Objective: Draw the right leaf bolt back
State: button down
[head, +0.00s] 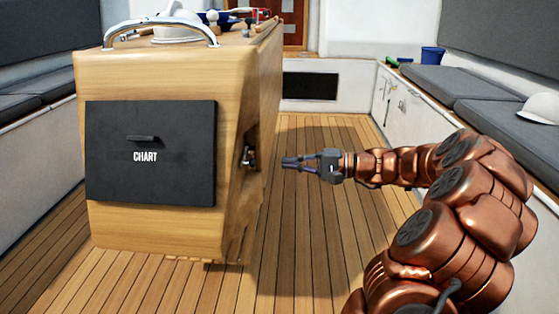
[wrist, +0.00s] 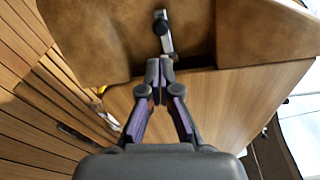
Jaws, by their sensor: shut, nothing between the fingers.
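The bolt (head: 249,157) is a small metal fitting with a dark end, low on the right side of the wooden cockpit table (head: 230,70). In the wrist view the bolt (wrist: 164,35) shows as a silver bar with a black knob, lying over the edge of a brown wooden panel. My gripper (head: 284,161) is to the right of the bolt and points at it, with a gap between them in the head view. In the wrist view my gripper (wrist: 159,64) has its fingertips together, empty, just below the bolt's lower end. Whether they touch it is unclear there.
A dark panel marked CHART (head: 150,175) is on the table's near end, below a chrome rail (head: 160,28). The slatted floor (head: 320,230) right of the table is clear. A cushioned bench (head: 490,100) with a white cap (head: 540,108) runs along the right.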

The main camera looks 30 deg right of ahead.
jog(key=shift+v, duration=0.9)
jog(key=shift+d, duration=0.1)
jog(key=s+a+r+n+g+h+p, duration=0.1)
jog(key=s+a+r+n+g+p, duration=0.1)
jog(key=s+a+r+g+p, duration=0.45)
jog(key=s+a+r+n+g+h+p, duration=0.1)
jog(key=s+a+r+n+p, duration=0.15)
jog(key=a+p, duration=0.65)
jog(key=s+a+r+n+g+p, duration=0.2)
jog(key=s+a+r+g+p, duration=0.25)
jog(key=a, duration=0.65)
jog(key=s+a+r+n+g+h+p, duration=0.2)
jog(key=s+r+h+p, duration=0.2)
jog(key=s+r+p, duration=0.5)
jog(key=s+d+r+n+h+p, duration=0.2)
jog(key=s+d+r+h+p, duration=0.4)
jog(key=s+p, duration=0.3)
jog(key=r+p, duration=0.1)
jog(key=p, duration=0.3)
jog(key=shift+d+r+h, duration=0.3)
jog(key=shift+r, duration=0.1)
jog(key=shift+d, duration=0.1)
